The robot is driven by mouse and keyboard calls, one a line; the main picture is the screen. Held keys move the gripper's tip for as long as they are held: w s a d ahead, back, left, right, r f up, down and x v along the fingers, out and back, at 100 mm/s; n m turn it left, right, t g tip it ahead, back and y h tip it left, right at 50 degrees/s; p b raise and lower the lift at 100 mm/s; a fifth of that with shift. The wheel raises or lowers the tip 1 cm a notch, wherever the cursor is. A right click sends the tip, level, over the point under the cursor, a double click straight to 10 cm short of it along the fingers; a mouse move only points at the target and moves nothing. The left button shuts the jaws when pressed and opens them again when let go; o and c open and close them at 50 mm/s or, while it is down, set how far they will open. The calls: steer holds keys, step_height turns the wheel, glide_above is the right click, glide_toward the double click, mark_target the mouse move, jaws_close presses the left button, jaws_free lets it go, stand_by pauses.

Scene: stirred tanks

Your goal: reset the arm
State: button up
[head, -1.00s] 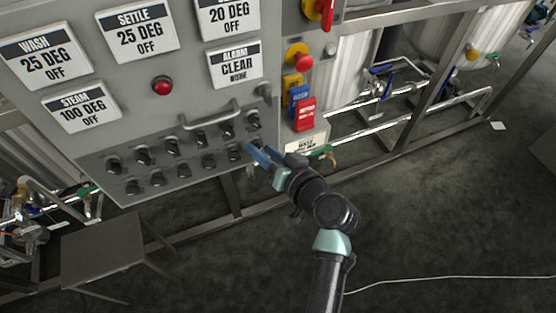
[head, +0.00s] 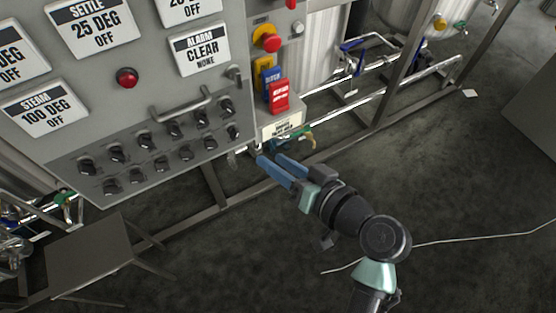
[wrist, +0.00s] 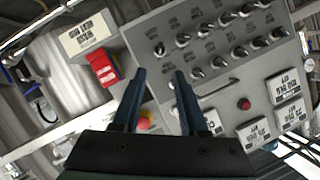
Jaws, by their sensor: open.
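My gripper (head: 268,166) is open and empty, with two blue fingers. In the head view it hangs in front of the lower right corner of the grey control panel (head: 70,150), pointing up and left. It also shows in the wrist view (wrist: 160,82), where the two fingers are apart with the panel's edge between and beyond them. I cannot see it touching anything. My arm reaches in from the lower right.
The panel has several black knobs (head: 173,130), a handle (head: 183,108), a red lamp (head: 127,77) and red and yellow controls (head: 266,38). A small metal table (head: 95,255) stands lower left. Pipes (head: 370,100) run at right. A white cable (head: 450,240) lies on the dark, mostly clear floor.

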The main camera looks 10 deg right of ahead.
steer(key=w+a+r+n+t+h+p, duration=0.1)
steer(key=w+r+t+h+p, duration=0.2)
steer(key=r, duration=1.2)
steer(key=w+a+r+t+h+p, duration=0.1)
steer(key=w+r+t+p, duration=0.3)
steer(key=r, duration=1.1)
steer(key=s+a+r+t+h, duration=0.1)
steer(key=s+r+t, duration=0.1)
steer(key=r, duration=0.8)
steer(key=s+a+r+t+h+p, duration=0.1)
steer(key=s+a+r+t, duration=0.1)
steer(key=s+r, duration=0.3)
steer(key=s+a+r+t+h, duration=0.1)
steer(key=s+r+t, duration=0.3)
steer(key=r, duration=1)
steer(key=shift+s+a+r, duration=0.2)
steer(key=shift+a+r, duration=0.1)
steer(key=shift+f, duration=0.15)
